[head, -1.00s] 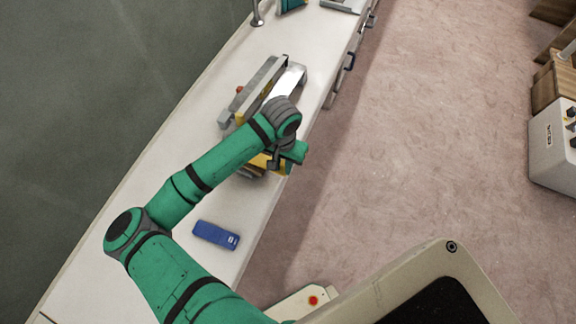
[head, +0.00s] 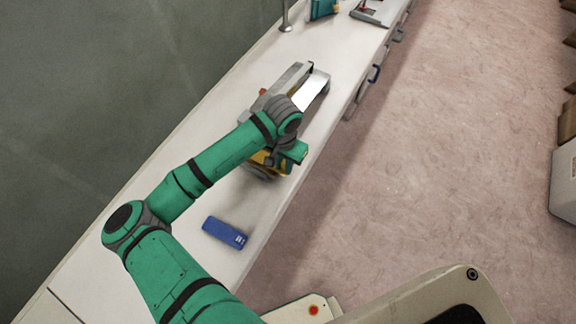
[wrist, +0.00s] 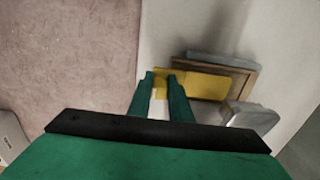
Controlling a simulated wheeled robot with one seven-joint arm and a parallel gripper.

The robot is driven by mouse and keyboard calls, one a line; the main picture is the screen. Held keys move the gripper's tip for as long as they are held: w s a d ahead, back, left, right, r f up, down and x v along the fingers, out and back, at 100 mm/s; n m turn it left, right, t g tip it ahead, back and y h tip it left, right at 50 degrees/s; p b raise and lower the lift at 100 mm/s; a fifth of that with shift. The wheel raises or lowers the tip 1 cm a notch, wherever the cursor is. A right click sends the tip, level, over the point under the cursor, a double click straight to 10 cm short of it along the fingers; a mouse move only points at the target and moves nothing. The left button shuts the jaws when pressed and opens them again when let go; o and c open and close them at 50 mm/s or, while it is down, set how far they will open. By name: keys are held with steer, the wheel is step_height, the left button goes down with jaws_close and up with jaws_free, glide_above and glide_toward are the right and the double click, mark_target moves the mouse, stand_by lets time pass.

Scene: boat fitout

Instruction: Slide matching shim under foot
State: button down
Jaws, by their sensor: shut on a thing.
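In the wrist view, the two green fingers of my gripper (wrist: 161,80) close on the near edge of a flat yellow piece, which I take for a shim (wrist: 160,89). Yellow (wrist: 200,86) continues to the right against a brown-edged frame (wrist: 240,78); I cannot tell whether it is the same piece. A rounded grey block (wrist: 250,117), possibly a foot, is close on the right. In the head view, a grey and yellow unit (head: 313,92) sits on the white counter. My wrist hides its near part, the fingertips and the contact under it.
A blue box-shaped thing (head: 225,232) lies on the white counter (head: 185,262) nearer to me. A post (head: 286,18) and a teal object (head: 322,9) stand at the far end. Drawer handles (head: 374,74) stick out along the counter's right edge.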

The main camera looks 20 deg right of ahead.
steer(key=shift+w+a+f, duration=0.1)
steer(key=shift+w+a, duration=0.65)
steer(key=shift+w, duration=0.2)
steer(key=c, duration=1.5)
jaws_free()
steer(key=shift+c, duration=0.2)
step_height(320, 180, up, 11)
steer(key=shift+f, duration=0.1)
